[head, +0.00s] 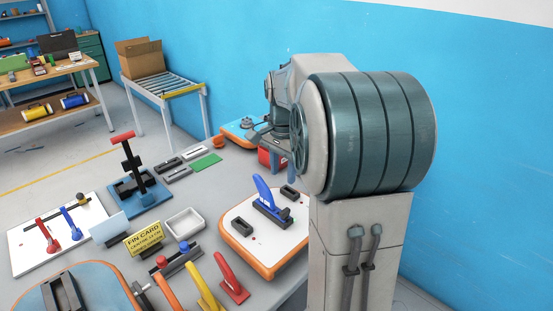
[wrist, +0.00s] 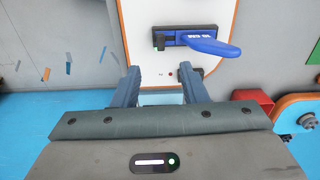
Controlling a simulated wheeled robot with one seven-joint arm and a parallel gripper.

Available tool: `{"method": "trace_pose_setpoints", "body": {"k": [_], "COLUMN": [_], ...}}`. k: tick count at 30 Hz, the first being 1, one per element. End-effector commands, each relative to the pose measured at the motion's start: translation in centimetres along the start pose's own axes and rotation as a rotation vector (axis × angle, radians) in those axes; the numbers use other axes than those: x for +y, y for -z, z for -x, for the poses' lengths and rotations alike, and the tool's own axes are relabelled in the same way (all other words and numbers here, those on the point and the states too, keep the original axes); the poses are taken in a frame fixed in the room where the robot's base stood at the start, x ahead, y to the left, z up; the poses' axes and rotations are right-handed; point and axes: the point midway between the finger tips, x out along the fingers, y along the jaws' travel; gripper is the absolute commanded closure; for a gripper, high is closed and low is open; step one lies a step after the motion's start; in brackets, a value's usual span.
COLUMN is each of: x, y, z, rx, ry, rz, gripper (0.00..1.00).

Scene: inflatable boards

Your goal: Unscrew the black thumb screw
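No black thumb screw can be clearly made out. A blue fin (head: 264,194) stands in a blue-and-black fin box (head: 272,212) on a white board with an orange rim (head: 238,246). In the wrist view the fin (wrist: 215,46) and fin box (wrist: 180,37) lie beyond my fingertips. A small dark part (wrist: 159,41) at the box's left end may be a screw, but I cannot tell. My gripper (wrist: 160,76) is open and empty, its blue fingers apart over the white board's edge. A dark block (wrist: 197,73) is partly hidden by the right finger.
A blue board with an orange rim and grey knob (wrist: 306,120) lies right of my gripper, near a red box (wrist: 252,101). Other stations, a yellow card (head: 144,238) and a grey tray (head: 184,223) crowd the table. A blue wall stands close behind my arm.

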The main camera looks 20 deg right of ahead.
Motion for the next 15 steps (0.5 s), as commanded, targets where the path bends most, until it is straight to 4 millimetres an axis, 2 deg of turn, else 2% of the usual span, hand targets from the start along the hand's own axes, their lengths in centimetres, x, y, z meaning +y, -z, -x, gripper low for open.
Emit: {"method": "trace_pose_setpoints", "body": {"k": [3, 7, 15], "x": [-0.2, -0.2, 0.0], "y": [0.9, 1.0, 0.9], "z": [-0.2, -1.4, -6.4], "rx": [-0.006, -0.007, -0.01], "ry": [-0.007, -0.009, -0.012], "rz": [-0.044, -0.052, -0.051], "gripper": [0.61, 0.61, 0.61]}}
